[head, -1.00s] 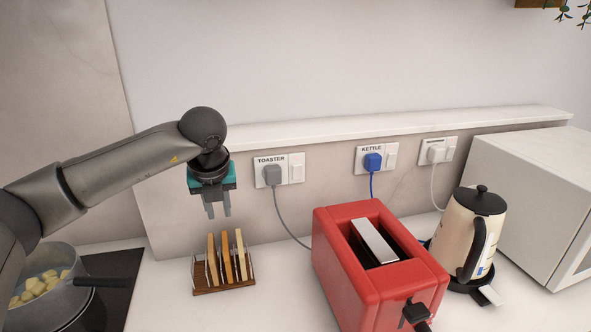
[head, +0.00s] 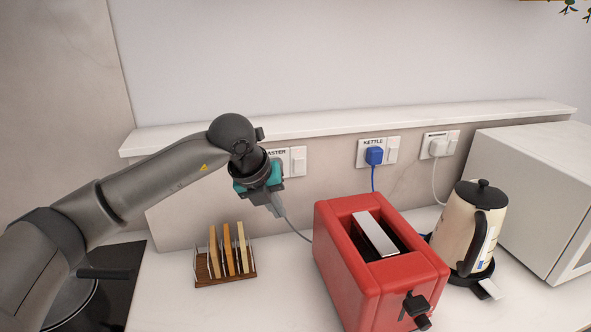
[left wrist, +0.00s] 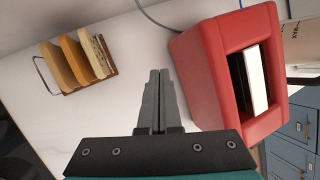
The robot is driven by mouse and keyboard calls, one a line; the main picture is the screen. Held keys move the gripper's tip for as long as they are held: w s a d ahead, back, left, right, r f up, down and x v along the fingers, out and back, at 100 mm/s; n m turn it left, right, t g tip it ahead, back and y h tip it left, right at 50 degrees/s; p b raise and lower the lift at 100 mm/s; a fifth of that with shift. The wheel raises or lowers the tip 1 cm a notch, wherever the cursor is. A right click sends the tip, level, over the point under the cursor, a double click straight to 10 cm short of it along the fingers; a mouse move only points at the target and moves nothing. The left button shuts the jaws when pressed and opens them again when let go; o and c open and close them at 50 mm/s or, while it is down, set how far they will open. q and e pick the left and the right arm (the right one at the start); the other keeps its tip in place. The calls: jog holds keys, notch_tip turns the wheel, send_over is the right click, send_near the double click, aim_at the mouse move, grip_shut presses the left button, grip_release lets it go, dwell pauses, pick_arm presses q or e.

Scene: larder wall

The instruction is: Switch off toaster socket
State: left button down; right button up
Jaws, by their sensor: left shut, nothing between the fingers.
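The toaster socket (head: 299,160) is on the wall, its label partly covered by my left arm, its white rocker switch showing at the right; its plug is hidden. My left gripper (head: 277,209) is shut and empty, in front of the wall just below that socket. In the left wrist view the gripper's closed fingers (left wrist: 158,95) point over the worktop, between the toast rack and the toaster. The red toaster (head: 375,262) stands to the gripper's right with its grey cord running behind. My right gripper is not in view.
The kettle socket (head: 378,152) with a blue plug and a third socket (head: 440,145) are further right. A cream kettle (head: 467,230) and a white box-shaped appliance (head: 530,190) stand right. A toast rack (head: 225,281) with slices is below my left gripper.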

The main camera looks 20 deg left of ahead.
pick_arm(q)
jog(key=d+h, duration=0.1)
jog(key=d, duration=0.2)
jog(key=w+d+m+t+h, duration=0.1)
jog(key=d+h, duration=0.1)
jog(key=d, duration=0.2)
jog(key=w+d+r+h, duration=0.1)
jog(key=d+h, duration=0.1)
jog(key=d, duration=0.2)
jog(key=shift+w+r+t, duration=0.1)
jog(key=shift+t, duration=0.3)
jog(key=r+n+t+h, duration=0.1)
jog(key=t, duration=0.1)
jog(key=w+d+r+n+t+h, duration=0.1)
jog(key=t, duration=0.1)
jog(key=r+n+t+h+p, duration=0.1)
jog(key=r+t, duration=0.1)
jog(key=shift+w+d+t+h, duration=0.2)
jog(key=shift+w+t+h, duration=0.15)
jog(key=shift+t+h, duration=0.05)
jog(key=s+a+f+n+t+y, duration=0.2)
jog(key=a+n+y, duration=0.2)
jog(key=a, duration=0.2)
jog(key=s+a+f+n+t+y, duration=0.1)
jog(key=a+f+n+t+y, duration=0.2)
jog(key=a, duration=0.4)
jog(key=shift+s+n+y, duration=0.35)
jog(key=shift+n+y, duration=0.25)
jog(key=shift+n, duration=0.2)
jog(key=shift+w, duration=0.1)
